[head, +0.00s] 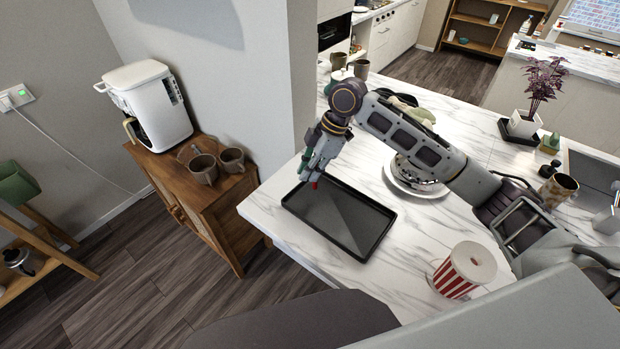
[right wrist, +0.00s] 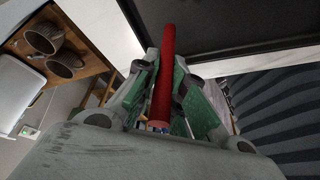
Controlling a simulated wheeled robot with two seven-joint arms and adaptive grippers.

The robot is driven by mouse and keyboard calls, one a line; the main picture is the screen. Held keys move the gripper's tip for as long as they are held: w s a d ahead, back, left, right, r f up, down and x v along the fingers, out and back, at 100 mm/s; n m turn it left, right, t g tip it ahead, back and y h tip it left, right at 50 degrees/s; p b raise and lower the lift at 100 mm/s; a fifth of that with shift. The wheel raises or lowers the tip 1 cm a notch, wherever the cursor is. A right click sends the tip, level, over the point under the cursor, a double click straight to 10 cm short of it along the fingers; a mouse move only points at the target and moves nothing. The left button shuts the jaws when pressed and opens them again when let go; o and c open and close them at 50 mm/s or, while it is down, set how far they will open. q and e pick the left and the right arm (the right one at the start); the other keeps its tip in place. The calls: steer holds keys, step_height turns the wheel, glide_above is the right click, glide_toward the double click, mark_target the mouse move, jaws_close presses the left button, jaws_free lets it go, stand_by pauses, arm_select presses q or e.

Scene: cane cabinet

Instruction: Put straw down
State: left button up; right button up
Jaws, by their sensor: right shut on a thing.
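The red straw (right wrist: 162,85) is between the fingers of my right gripper (right wrist: 160,95) in the right wrist view. The gripper is shut on it. In the head view my right gripper (head: 313,172) is over the left end of a black tray (head: 345,222) on the marble counter, and a small red tip of the straw (head: 314,185) shows below the fingers. Whether the straw touches the tray, I cannot tell. The dark tray also shows at the upper right of the right wrist view (right wrist: 220,30). My left gripper is not in view.
A red-and-white striped cup (head: 463,272) stands on the counter right of the tray. A white plate (head: 398,178) lies behind my arm. A wooden cabinet (head: 222,215) with mugs and a white coffee machine (head: 150,105) stands left of the counter. Bare marble lies between tray and cup.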

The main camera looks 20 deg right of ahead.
steer(key=shift+f, duration=1.75)
steer(key=o, duration=0.7)
steer(key=shift+f, duration=0.1)
steer(key=v, duration=1.2)
steer(key=shift+b, duration=0.45)
